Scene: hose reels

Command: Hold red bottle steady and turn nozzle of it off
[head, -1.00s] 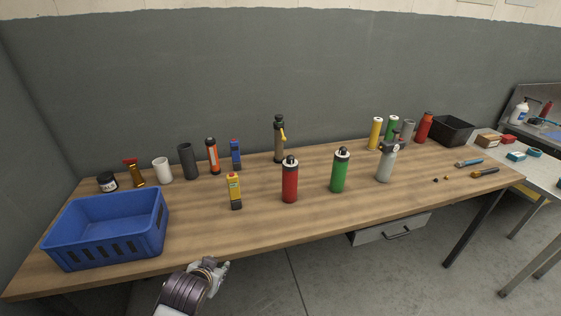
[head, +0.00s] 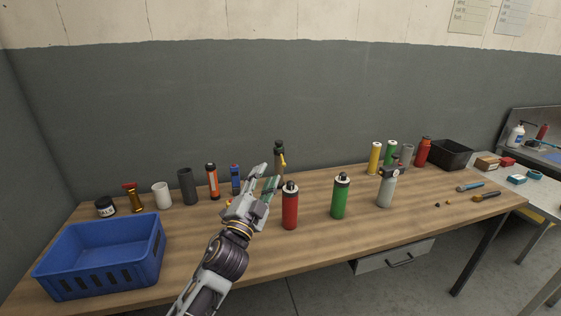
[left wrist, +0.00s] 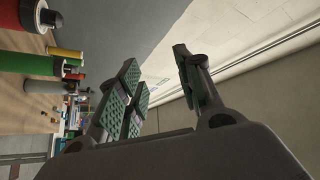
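The red bottle (head: 290,211) stands upright on the table near the middle, with a black nozzle top (head: 290,187). My left gripper (head: 269,180) is raised just to the left of its top, fingers spread, with nothing between them. In the left wrist view, which looks sideways, the red bottle (left wrist: 18,14) shows at the top left edge with its black top (left wrist: 50,18), outside the open fingers (left wrist: 165,80). The gripper does not appear to touch the bottle. My right gripper is not in view.
A green bottle (head: 340,198) and a grey spray bottle (head: 386,188) stand to the right. A dark bottle with a yellow lever (head: 280,160) stands behind. A blue crate (head: 100,262) is at the left. The table front around the red bottle is clear.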

